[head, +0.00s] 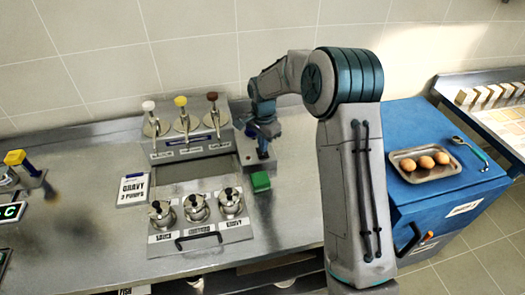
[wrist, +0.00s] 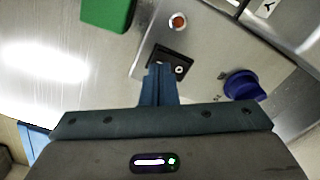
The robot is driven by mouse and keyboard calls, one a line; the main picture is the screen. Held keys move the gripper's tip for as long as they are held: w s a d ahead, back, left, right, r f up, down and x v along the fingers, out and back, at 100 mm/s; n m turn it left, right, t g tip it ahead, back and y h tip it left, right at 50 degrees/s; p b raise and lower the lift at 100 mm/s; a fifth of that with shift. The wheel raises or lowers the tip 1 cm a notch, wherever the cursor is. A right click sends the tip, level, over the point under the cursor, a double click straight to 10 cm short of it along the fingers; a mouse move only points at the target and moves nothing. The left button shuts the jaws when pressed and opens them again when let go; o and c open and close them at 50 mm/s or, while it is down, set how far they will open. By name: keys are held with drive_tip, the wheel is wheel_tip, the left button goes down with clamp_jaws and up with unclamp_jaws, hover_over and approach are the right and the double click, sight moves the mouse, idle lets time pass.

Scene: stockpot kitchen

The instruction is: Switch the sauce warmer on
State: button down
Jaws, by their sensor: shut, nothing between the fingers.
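The sauce warmer (head: 190,168) is a steel unit on the counter, with white, yellow and brown pump knobs at its back. Its right-hand control panel (wrist: 215,50) fills much of the wrist view. On the panel are a black switch (wrist: 182,56), a round orange lamp (wrist: 178,21) and a blue knob (wrist: 245,86). My gripper (wrist: 160,68) is shut and empty, its fingertips at the near edge of the switch and covering part of it. I cannot tell whether they touch. In the head view my gripper (head: 263,157) points down over the panel, mostly hidden by my wrist.
A green block (head: 261,182) lies just in front of the panel; it also shows in the wrist view (wrist: 107,12). Lidded pots (head: 197,207) stand at the warmer's front. A gravy card (head: 133,190) is to its left. An egg tray (head: 424,163) sits on the blue cabinet (head: 400,118).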

drive_tip(key=shift+f+b, duration=0.6)
drive_tip(key=shift+f, duration=0.3)
drive_tip(key=shift+r, duration=0.1)
drive_tip(key=shift+r+p, duration=1.95)
drive_tip(key=shift+r, duration=1.5)
